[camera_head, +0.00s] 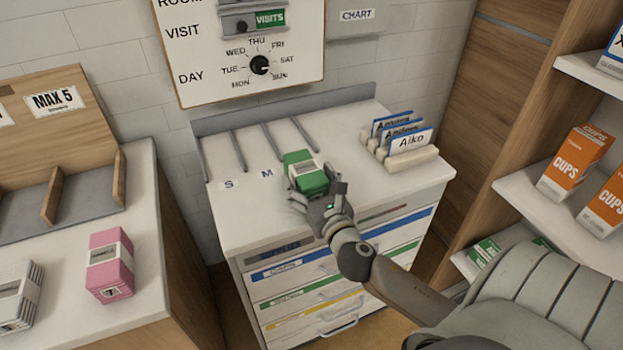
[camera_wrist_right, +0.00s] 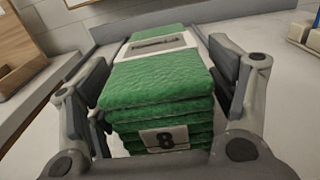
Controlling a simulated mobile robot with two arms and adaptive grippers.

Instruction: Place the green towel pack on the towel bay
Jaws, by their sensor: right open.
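The green towel pack (camera_head: 300,160), with a white band, is on the white top of the drawer cabinet, in front of the metal dividers. In the right wrist view the green towel pack (camera_wrist_right: 155,85) shows stacked folds and a tag with an 8. My right gripper (camera_head: 320,191) is open at the near end of the pack. In the wrist view its fingers (camera_wrist_right: 160,72) stand on either side of the pack; whether they touch it is unclear. Divided lanes behind the pack carry S and M labels (camera_head: 266,174); none in view reads towel bay. My left gripper is not in view.
Chart folders (camera_head: 408,142) stand at the cabinet's right. On the left counter are a pink pack (camera_head: 109,265), a striped pack (camera_head: 18,297) and a wooden divided rack (camera_head: 52,195). A shelf with orange cup boxes (camera_head: 575,162) is at the right.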

